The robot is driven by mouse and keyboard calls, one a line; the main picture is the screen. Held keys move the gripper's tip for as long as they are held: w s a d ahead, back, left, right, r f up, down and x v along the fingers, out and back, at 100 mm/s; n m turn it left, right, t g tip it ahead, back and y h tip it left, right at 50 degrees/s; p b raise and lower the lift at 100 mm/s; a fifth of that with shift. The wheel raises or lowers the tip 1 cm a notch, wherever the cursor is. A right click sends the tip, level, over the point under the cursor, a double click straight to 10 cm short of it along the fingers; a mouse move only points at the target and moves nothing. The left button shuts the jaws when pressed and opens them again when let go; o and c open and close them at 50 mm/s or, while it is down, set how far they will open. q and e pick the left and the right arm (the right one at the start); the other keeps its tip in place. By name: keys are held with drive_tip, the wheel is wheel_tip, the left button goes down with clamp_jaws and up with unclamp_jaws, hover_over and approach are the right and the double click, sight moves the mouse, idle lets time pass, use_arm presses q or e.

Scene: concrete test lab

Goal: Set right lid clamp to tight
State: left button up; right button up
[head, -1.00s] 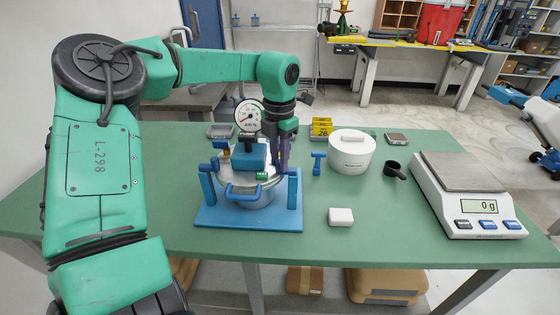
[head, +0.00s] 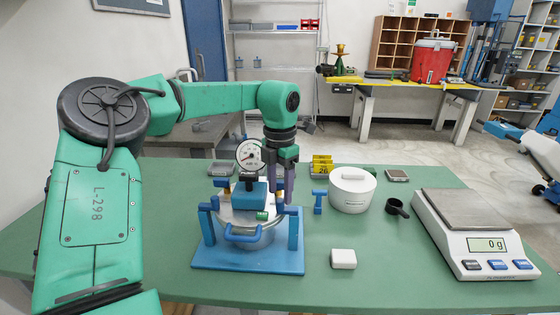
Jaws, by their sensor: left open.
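A metal vessel (head: 250,238) with a pressure gauge (head: 249,154) on its lid stands on a blue base (head: 238,264) with blue side posts. A blue bar handle (head: 243,235) is at its front. The right lid clamp (head: 287,211) is at the right post, partly covered by the gripper, and I cannot tell its setting. My left gripper (head: 284,199) points down at the right side of the lid, its fingers beside the clamp. It is open. Whether it touches the clamp is unclear. My right gripper is not in view.
A blue T-shaped piece (head: 319,202), a white lidded pot (head: 351,196), a white block (head: 343,258), a black scoop (head: 397,208) and a scale (head: 475,235) reading 0 g stand right of the vessel. A yellow number marker (head: 321,167) is behind. The front right tabletop is clear.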

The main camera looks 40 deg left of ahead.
sight(280, 200)
use_arm(q)
wheel_tip(280, 200, up, 12)
drive_tip(key=shift+f, duration=0.1)
idle(0.4)
